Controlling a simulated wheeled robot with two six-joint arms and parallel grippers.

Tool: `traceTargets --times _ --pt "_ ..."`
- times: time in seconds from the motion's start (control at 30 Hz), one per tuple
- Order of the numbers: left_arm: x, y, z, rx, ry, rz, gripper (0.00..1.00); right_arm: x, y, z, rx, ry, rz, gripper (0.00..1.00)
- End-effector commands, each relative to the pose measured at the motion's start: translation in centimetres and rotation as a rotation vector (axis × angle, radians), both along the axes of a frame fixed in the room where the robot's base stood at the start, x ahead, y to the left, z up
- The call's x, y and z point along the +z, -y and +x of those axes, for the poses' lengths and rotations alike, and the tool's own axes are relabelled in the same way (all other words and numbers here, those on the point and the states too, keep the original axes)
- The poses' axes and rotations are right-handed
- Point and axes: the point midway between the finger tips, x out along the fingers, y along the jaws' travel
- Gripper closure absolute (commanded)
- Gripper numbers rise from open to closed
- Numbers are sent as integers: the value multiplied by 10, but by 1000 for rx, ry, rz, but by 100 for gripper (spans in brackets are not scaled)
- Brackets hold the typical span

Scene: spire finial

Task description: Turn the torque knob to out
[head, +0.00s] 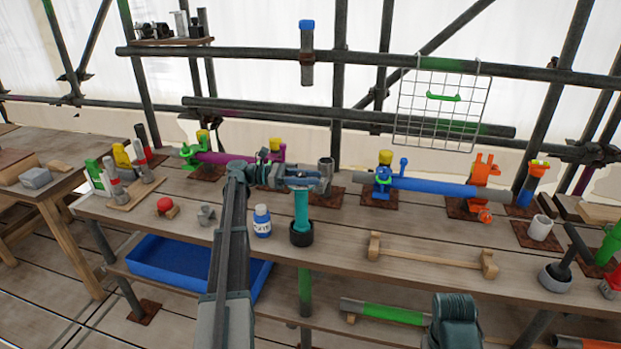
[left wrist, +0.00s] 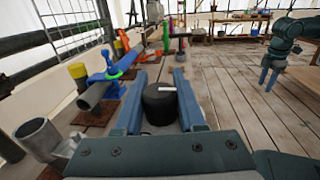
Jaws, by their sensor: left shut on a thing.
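The white mark points roughly to the right in that view. Any lettering around the knob cannot be read. My right gripper (left wrist: 268,78) hangs down, apart from the bench, in the left wrist view.
A grey tube (head: 325,170) stands close behind the gripper. A wooden rack (head: 430,255) lies to the right. Blue and purple pipes in clamps line the back.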

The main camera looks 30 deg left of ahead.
Motion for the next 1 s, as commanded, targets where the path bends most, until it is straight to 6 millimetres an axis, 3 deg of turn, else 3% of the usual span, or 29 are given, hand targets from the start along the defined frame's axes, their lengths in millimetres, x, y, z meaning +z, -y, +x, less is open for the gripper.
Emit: traceTargets --times 0.37,0.4,0.53,0.87,1.0 --pt "0 1 0 -4 0 -1 100 0 0 0 0 0 0 50" --pt "0 1 0 -4 0 0 55 0 0 0 0 0 0 50" --pt "0 1 0 -4 0 0 32 0 0 0 0 0 0 50" --pt "0 -1 0 -3 0 0 31 0 0 0 0 0 0 50" --pt "0 -15 -5 -2 0 0 31 0 0 0 0 0 0 50"
